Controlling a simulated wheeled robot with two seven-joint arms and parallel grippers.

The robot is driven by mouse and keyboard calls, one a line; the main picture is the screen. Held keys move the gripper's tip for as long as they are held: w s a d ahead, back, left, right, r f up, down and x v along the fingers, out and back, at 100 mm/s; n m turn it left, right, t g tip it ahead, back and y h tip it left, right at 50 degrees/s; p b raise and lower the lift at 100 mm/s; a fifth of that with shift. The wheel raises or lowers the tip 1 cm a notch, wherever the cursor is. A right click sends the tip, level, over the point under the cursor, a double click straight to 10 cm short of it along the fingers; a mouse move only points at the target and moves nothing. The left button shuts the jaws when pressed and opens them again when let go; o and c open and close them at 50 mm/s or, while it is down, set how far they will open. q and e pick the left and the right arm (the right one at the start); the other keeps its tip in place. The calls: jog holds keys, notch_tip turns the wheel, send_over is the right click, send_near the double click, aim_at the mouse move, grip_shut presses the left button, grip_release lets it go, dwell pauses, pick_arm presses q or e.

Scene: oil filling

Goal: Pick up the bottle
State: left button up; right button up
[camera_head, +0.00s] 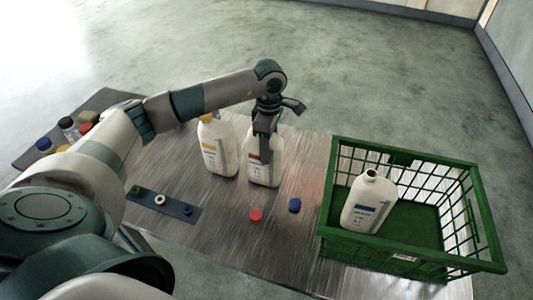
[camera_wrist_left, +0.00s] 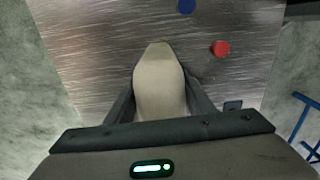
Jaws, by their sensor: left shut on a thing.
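A white bottle with a red label (camera_head: 264,170) stands upright near the far edge of the metal table, with my left gripper (camera_head: 266,128) over its upper part. In the left wrist view the bottle (camera_wrist_left: 158,90) lies between the two fingers of the gripper (camera_wrist_left: 160,100), which is shut on it. A second white bottle with a yellow label (camera_head: 218,148) stands just left of it. A third white bottle with a blue label (camera_head: 368,203) is inside the green crate (camera_head: 345,247), slightly tilted. My right gripper is not in view.
A red cap (camera_head: 256,215) and a blue cap (camera_head: 294,205) lie on the table (camera_head: 230,238) in front of the held bottle. A dark strip (camera_head: 178,206) with several small rings lies to the left. Several small containers (camera_head: 67,127) stand on a dark board at far left.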

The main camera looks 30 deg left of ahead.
pick_arm(q)
jog(key=shift+r, duration=0.1)
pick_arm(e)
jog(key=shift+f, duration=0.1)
pick_arm(q)
jog(key=r+b, duration=0.2)
jog(key=d+r+b, duration=0.1)
jog(key=r, duration=0.1)
jog(key=shift+w, duration=0.25)
pick_arm(e)
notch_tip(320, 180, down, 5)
jog(key=b, duration=0.3)
pick_arm(q)
jog(key=w+d+r, duration=0.4)
jog(key=d+r, duration=0.2)
jog(key=d, duration=0.3)
jog(key=shift+w+d+r+b, duration=0.15)
jog(key=shift+d+r+b, duration=0.2)
jog(key=shift+r+b, duration=0.05)
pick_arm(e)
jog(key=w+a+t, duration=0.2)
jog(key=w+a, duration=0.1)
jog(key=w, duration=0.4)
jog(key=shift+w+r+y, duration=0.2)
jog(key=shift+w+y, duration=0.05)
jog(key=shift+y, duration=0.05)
